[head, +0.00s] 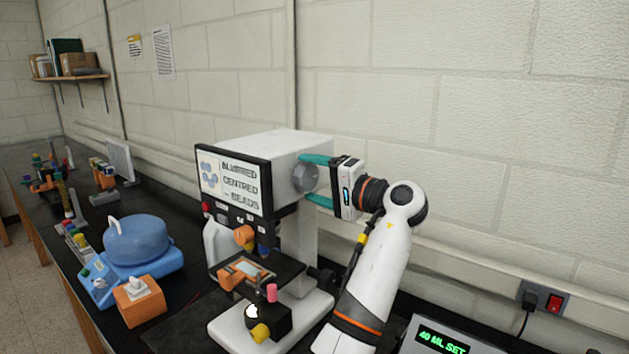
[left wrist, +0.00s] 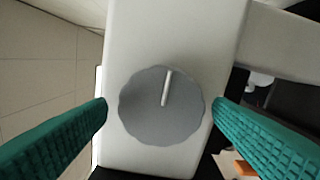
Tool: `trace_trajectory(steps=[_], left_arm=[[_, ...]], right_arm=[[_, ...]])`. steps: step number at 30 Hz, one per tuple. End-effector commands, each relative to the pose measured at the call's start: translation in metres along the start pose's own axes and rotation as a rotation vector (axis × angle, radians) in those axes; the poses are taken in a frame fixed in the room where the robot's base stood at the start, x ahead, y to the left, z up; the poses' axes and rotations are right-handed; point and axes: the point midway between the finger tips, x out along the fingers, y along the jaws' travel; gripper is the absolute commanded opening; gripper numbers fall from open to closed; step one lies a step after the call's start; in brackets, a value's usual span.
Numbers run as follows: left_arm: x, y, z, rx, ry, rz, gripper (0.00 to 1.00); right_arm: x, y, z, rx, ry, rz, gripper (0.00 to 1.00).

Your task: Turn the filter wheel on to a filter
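A white microscope (head: 290,143) stands on the black bench. The filter wheel (head: 305,178) is a grey scalloped knob on its side. In the left wrist view the filter wheel (left wrist: 150,120) fills the middle, and its white pointer mark points up, tilted slightly right. My left gripper (head: 311,180) is open, its teal fingers above and below the wheel in the head view. In the left wrist view the left gripper (left wrist: 160,108) straddles the wheel, with a narrow gap on each side. My right gripper is not in view. The microscope's screen (head: 232,182) reads "BLURRED CENTRED — BEADS".
The microscope stage (head: 258,272) holds an orange-framed slide below the wheel. A blue centrifuge (head: 138,243) and an orange box (head: 140,300) stand to the left. A device reading "40 ML SET" (head: 443,342) is at the front right. The wall is close behind.

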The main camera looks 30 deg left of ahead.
Motion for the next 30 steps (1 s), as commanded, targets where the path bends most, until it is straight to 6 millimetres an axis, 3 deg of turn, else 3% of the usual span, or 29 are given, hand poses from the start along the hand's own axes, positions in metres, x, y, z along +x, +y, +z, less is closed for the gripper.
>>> trace_trajectory(steps=[10, 24, 30], left_arm=[[-0.009, -0.004, -0.001, 0.000, 0.001, -0.002, 0.75], [-0.101, -0.004, 0.000, -0.001, -0.001, -0.001, 0.75], [-0.119, -0.002, 0.001, 0.000, 0.000, -0.001, 0.75]], right_arm=[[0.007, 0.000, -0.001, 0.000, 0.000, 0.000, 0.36], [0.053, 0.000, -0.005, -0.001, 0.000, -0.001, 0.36], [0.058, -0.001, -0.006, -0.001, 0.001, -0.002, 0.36]])
